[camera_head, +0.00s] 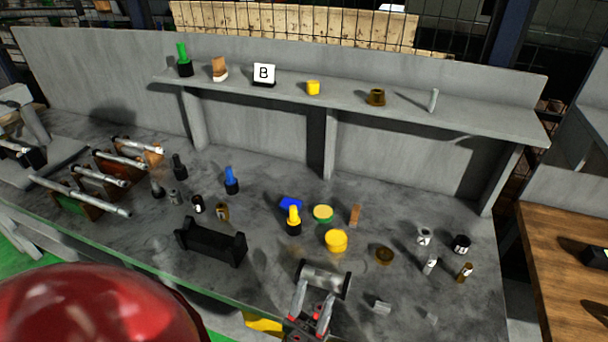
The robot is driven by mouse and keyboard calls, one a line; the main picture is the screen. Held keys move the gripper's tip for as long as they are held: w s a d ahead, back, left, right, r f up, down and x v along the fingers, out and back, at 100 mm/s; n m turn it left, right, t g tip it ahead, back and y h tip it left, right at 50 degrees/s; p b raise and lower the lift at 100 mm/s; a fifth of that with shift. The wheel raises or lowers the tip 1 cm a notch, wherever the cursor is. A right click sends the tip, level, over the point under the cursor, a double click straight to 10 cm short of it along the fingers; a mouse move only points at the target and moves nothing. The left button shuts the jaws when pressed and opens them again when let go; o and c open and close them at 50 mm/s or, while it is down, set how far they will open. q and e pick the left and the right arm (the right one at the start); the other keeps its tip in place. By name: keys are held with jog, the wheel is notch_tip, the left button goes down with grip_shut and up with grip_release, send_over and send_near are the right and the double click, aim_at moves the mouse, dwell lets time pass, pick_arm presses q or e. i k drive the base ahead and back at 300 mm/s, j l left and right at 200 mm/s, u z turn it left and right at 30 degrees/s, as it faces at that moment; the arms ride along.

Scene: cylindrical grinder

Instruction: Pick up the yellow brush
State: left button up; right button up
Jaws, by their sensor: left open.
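The yellow brush (293,220), with a yellow top and a black lower part, stands upright on the grey bench, right beside a blue block. My left gripper (312,304) is at the front of the bench, below and slightly right of the brush in the picture, and apart from it. Its two fingers are spread open, with nothing clearly held between them. A metal cylinder with dark ends (323,279) lies just beyond the fingertips; I cannot tell whether they touch it. My right gripper is not in view.
Near the brush are the blue block (289,204), a yellow-and-green round tin (323,213) and a yellow round tin (336,240). A black holder (211,242) and a blue-topped brush (231,180) stand to the left. A raised shelf (345,96) runs behind.

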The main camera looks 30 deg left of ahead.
aim_at(293, 219)
jog(key=u, duration=1)
